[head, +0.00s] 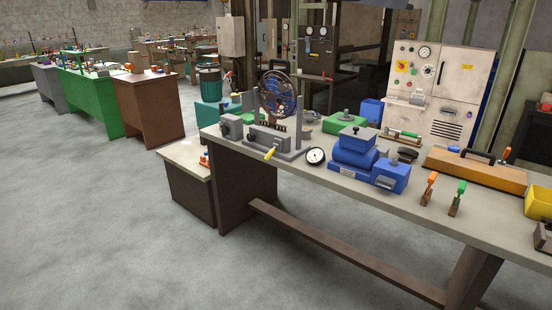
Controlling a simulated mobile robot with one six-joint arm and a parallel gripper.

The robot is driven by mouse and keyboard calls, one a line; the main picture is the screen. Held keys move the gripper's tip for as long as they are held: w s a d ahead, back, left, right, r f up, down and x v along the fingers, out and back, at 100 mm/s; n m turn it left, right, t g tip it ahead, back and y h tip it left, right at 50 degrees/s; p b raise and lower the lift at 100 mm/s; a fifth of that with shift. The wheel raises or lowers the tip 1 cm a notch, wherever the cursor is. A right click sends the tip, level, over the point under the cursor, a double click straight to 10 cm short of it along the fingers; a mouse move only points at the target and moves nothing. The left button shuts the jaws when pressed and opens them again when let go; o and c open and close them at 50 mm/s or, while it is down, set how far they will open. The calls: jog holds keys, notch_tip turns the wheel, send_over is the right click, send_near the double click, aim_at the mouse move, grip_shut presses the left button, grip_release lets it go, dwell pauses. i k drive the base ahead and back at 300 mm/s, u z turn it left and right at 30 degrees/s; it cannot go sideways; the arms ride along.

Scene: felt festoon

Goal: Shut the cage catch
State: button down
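A round, dark wire cage (279,94) with blue parts inside stands upright on the near workbench, held on a grey stand at the bench's left end. Its catch is too small to make out, so I cannot tell whether it is open or shut. A grey base (268,140) sits below the cage, with a yellow handle (270,153) sticking out at its front. My gripper is not in view.
The workbench (400,194) holds a round gauge (316,156), blue boxes (357,150), an orange case (474,171) and a yellow bin (539,202). A smaller low bench (186,154) adjoins its left end. The floor (110,225) in front and left is clear.

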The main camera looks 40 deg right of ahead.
aim_at(275, 146)
jog(key=u, duration=0.05)
jog(key=i, duration=1)
jog(key=z, duration=0.05)
